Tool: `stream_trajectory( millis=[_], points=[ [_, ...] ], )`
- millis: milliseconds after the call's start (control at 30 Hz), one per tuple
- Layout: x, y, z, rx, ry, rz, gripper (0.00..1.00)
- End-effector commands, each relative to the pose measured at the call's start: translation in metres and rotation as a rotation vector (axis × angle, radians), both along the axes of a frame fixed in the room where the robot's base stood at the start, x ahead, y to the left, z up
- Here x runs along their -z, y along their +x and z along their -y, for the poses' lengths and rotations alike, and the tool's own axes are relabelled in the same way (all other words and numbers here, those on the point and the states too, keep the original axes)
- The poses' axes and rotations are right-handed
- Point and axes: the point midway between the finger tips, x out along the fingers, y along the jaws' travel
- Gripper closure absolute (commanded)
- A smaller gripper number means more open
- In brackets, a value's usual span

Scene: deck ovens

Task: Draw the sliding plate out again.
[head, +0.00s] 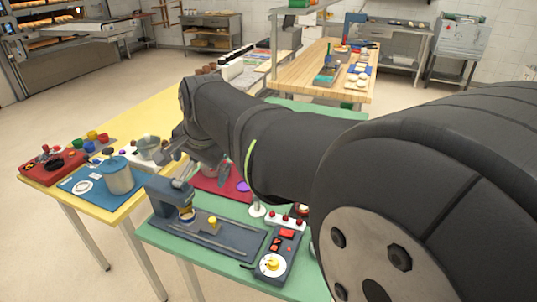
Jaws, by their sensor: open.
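A dark blue-grey device stands on the green table, with an upright head (168,194) at its left end and a long flat base (235,238) running right. A yellow knob (212,223) stands up from the base, and a second yellowish part shows under the head. The knob seems to belong to the sliding plate, but the plate's outline is too small to tell. My gripper (164,155) is open and empty, above and behind the head, apart from the device. My arm comes in from the right and hides part of the green table.
A panel with a yellow-centred dial (271,264) and a white block with red buttons (287,221) stand right of the base. On the yellow table (154,117) are a grey cylinder (118,178) and a red device (52,166). A red mat (212,186) lies behind.

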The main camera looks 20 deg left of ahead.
Motion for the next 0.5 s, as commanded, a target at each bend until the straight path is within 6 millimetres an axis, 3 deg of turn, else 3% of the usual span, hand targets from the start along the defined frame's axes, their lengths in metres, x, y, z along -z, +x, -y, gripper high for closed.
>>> stream_trajectory(
  millis=[267,500],
  points=[
    [0.0,0.0,0.0,0.0,0.0,0.0,0.0],
    [0.012,0.012,-0.01,0.046,-0.044,-0.047,0.47]
  ],
)
